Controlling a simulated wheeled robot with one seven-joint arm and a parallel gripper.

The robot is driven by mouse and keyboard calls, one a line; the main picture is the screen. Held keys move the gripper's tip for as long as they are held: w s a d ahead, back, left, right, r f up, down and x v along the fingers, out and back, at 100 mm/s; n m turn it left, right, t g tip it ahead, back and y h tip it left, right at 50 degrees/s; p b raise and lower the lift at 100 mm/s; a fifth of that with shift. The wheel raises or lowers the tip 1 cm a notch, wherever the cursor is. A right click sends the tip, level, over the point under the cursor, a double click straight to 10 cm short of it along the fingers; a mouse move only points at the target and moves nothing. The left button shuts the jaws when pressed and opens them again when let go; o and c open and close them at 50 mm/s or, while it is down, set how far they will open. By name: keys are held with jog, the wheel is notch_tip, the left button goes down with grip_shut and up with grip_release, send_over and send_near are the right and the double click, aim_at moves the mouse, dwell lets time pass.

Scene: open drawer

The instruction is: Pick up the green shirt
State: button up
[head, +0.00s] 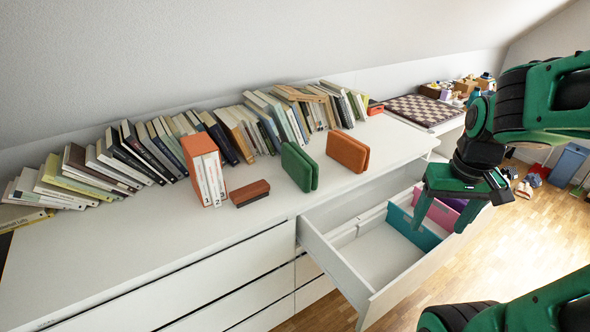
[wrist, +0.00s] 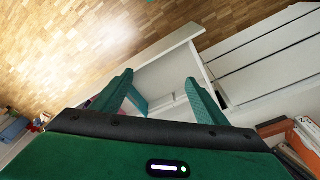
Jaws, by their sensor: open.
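The green folded shirt (head: 299,167) stands upright on the white dresser top, left of an orange folded piece (head: 347,151). My gripper (head: 443,212) is over the open drawer, well to the right of the green shirt, fingers pointing down. Its two fingers are apart with nothing held between them; they also show in the wrist view (wrist: 158,80). A teal folded piece (head: 414,228) stands in the drawer below and beside the fingers, partly hidden by them. I do not make out the green shirt in the wrist view.
The open drawer (head: 338,264) also holds pink (head: 436,209) and purple folded pieces; its left part is empty. Books, an orange-cased set (head: 203,170) and a small brown block (head: 250,193) stand on the dresser. A chessboard (head: 424,109) lies at the far end.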

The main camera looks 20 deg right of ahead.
jog(key=w+a+f+n+t, duration=0.2)
jog(key=w+f+n, duration=0.1)
jog(key=w, duration=0.7)
jog(key=n+t+y, duration=0.4)
jog(key=t, duration=0.5)
send_near(314, 166)
jog(key=x, duration=0.7)
jog(key=shift+w, duration=0.1)
jog(key=shift+w+a+t, duration=0.3)
jog(key=shift+w, duration=0.25)
jog(key=x, duration=1)
jog(key=shift+w, duration=0.4)
jog(key=shift+c, duration=0.3)
jog(key=c, duration=1.2)
